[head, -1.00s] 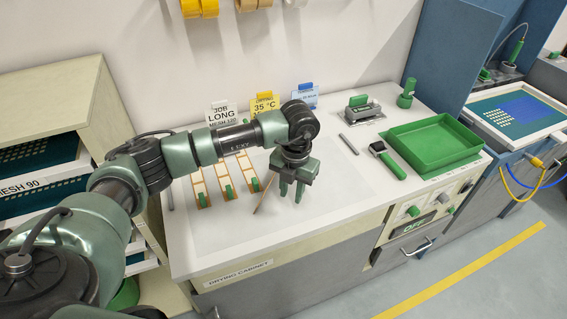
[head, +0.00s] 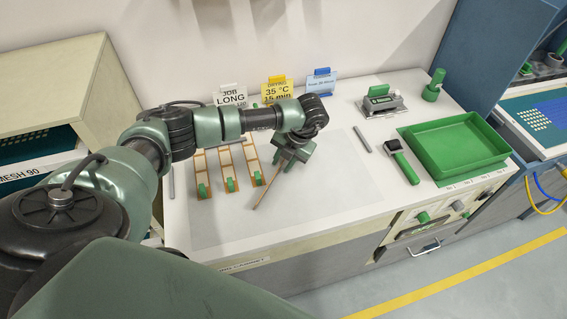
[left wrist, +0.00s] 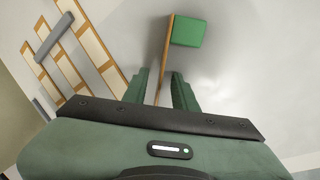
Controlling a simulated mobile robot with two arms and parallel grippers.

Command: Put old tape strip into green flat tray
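A thin brown strip (head: 268,187), which I take for the old tape strip, is at the work surface beside the wooden frames. In the left wrist view the strip (left wrist: 164,62) runs between the two fingers, with a green block (left wrist: 187,32) at its far end. My left gripper (head: 284,162) is over its upper end. Its fingers (left wrist: 160,80) stand apart with a gap beside the strip; I cannot tell whether either touches it. The green flat tray (head: 456,147) is at the right of the counter and looks empty. My right gripper is not in view.
Several wooden frames with green tabs (head: 230,184) lie left of the strip. Upright signs (head: 278,92) line the back. The front middle is clear.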

